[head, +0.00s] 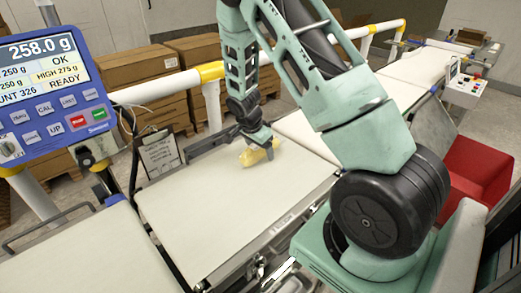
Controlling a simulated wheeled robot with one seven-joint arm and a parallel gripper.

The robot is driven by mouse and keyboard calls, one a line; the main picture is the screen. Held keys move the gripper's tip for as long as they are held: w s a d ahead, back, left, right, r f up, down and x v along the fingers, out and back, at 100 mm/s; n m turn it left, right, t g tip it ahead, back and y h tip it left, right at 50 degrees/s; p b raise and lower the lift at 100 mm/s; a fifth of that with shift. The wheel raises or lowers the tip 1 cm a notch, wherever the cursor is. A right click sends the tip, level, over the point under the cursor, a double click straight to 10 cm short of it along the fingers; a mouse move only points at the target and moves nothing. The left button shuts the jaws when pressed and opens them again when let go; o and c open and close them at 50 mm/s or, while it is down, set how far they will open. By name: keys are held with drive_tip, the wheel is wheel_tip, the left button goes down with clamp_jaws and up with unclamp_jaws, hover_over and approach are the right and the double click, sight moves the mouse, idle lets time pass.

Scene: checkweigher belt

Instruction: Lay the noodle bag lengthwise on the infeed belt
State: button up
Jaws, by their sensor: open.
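The noodle bag (258,155), a small yellow packet, lies near the far end of the front cream-white belt section (215,205). Its long side slants a little across the picture, rising to the right. My gripper (257,142) points down right over the bag, with its dark fingers close above or beside it. The jaws are open. The fingers partly cover the bag's top, and I cannot tell whether they touch it.
A blue weigher display (45,85) at the left reads 258.0 g, OK, READY. A clipboard (160,155) stands at the belt's left edge. White-and-yellow guard rails (165,88) and brown cartons (135,80) are behind. A red bin (475,170) is at the right. The near belt surface is clear.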

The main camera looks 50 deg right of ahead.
drive_tip(key=c, duration=1.2)
drive_tip(key=shift+c, duration=0.2)
